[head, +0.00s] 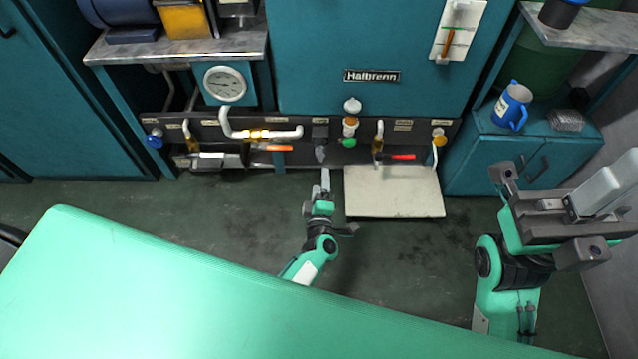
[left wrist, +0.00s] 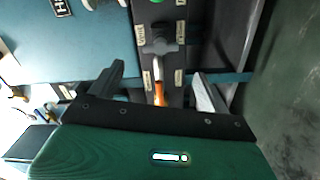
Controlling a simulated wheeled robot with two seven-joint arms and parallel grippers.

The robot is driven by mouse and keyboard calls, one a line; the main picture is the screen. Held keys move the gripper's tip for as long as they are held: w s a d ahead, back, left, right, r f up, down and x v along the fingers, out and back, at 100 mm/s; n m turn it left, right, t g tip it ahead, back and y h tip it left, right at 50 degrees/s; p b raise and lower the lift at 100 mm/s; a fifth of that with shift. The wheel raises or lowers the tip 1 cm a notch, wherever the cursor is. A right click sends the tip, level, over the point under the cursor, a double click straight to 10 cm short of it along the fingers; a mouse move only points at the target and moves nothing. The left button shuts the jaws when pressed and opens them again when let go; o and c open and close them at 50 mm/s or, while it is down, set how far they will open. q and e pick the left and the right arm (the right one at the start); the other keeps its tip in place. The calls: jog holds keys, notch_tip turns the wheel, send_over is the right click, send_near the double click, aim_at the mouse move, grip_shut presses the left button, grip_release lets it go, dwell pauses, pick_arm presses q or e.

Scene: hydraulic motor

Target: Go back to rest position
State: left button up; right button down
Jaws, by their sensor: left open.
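My left gripper (head: 324,180) is in the middle of the head view, in front of the lower valve panel and just left of the pale tray. Its fingers point toward the panel. In the left wrist view, its two fingers (left wrist: 155,88) stand wide apart with nothing gripped. A grey valve with an orange handle (left wrist: 158,92) shows beyond and between them, and I see no contact. My right gripper (head: 608,185) is at the right edge, raised above the floor and away from the panel. Its pale fingers are close together, but their gap is unclear.
The dark panel carries a white pipe (head: 260,133), a red lever (head: 402,156) and an orange lever (head: 272,147). A pale tray (head: 393,190) juts out below it. A blue jug (head: 511,106) stands on the right cabinet. Green floor is open at lower left, beyond my green body.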

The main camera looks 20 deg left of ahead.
pick_arm(q)
jog(key=shift+s+f, duration=0.1)
jog(key=shift+s, duration=0.2)
